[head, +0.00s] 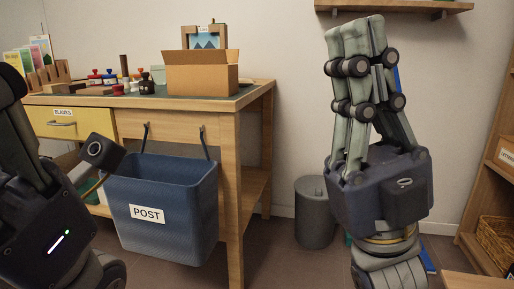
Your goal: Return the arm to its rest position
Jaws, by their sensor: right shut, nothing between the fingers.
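My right gripper (355,30) is raised upright at the right of the head view, its fingers pointing up and closed together with nothing between them. It stands in front of the wall, to the right of the desk and apart from it. My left gripper (98,150) is partly in view at the lower left, dark and cut off by the picture edge. It is close in front of the desk and beside the blue POST bin. Its fingertips do not show clearly enough to tell whether it is open.
The blue POST bin (165,240) hangs at the front of the wooden desk (255,100). An open cardboard box (200,78) and several stamps and bottles stand on top. A grey waste bin (314,225) stands on the floor behind. Shelves (490,185) are at the right.

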